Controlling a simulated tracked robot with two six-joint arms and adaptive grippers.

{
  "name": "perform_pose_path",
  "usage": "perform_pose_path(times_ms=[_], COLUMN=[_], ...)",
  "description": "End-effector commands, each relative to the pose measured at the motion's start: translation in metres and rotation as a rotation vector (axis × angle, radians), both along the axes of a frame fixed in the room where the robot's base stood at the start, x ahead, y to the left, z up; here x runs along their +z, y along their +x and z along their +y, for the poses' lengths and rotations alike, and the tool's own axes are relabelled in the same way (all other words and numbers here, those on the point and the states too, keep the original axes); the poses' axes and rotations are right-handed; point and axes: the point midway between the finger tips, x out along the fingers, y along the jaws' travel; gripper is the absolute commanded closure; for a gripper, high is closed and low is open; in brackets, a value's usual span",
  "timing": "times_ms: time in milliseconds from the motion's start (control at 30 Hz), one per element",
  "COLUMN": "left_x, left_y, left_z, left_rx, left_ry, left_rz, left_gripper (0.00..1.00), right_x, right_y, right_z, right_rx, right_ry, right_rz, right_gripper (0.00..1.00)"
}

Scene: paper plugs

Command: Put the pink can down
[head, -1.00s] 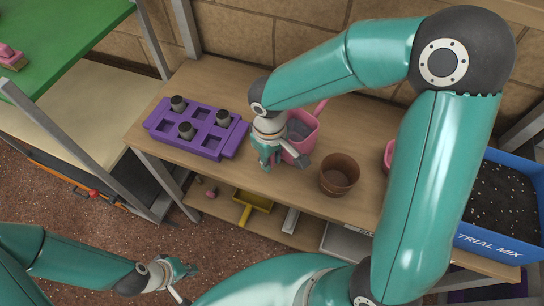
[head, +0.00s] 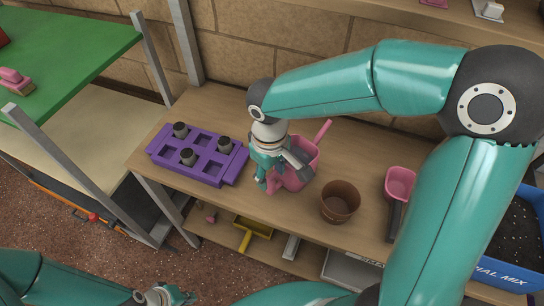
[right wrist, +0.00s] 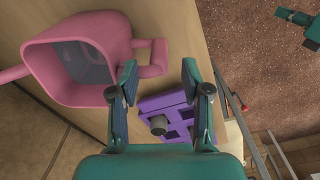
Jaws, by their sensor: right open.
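The pink can (head: 306,152) is a watering can with an open top and a spout pointing up to the right. It appears to stand on the wooden bench, beside my right gripper (head: 277,178), which hides part of it. In the right wrist view the can (right wrist: 78,68) is at the left and its handle reaches toward the gap between my open fingers (right wrist: 160,85). The fingers look clear of the handle. My left gripper (head: 168,297) is low at the bottom edge, partly cut off, away from the can.
A purple plug tray (head: 195,165) with several dark plugs lies left of the can; it also shows in the right wrist view (right wrist: 168,112). A brown pot (head: 340,203) stands to the right. A pink scoop (head: 400,183) and a blue soil box (head: 503,270) are further right.

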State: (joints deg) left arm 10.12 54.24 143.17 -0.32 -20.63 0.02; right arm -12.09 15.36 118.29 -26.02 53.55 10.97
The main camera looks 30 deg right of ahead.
Motion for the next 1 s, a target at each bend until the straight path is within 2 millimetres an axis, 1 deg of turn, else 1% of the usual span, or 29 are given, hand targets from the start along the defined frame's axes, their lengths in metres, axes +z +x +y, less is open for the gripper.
perform_pose_path(times_ms=[33,100,200,333,500,1000], left_x=[0.001,0.002,0.003,0.003,0.003,0.003], left_y=[0.000,0.000,0.000,0.000,0.000,0.000], left_z=[0.000,0.000,0.000,0.000,0.000,0.000], left_rx=[0.000,0.000,0.000,0.000,0.000,0.000], left_ry=[0.000,0.000,0.000,0.000,0.000,0.000], left_rz=[0.000,0.000,0.000,0.000,0.000,0.000], left_gripper=[1.00,1.00,1.00,1.00,1.00,1.00], right_x=[0.013,0.026,0.042,0.055,0.061,0.060], right_y=[0.001,0.001,0.000,0.000,0.000,-0.001], right_z=[0.000,0.001,0.001,0.001,0.001,0.001], right_rx=[0.000,0.001,0.000,0.001,0.000,-0.001], right_ry=[0.001,0.001,0.000,0.000,0.000,0.000], right_rz=[-0.006,-0.006,-0.003,-0.002,0.000,0.001], right_gripper=[0.52,0.52,0.52,0.52,0.52,0.52])
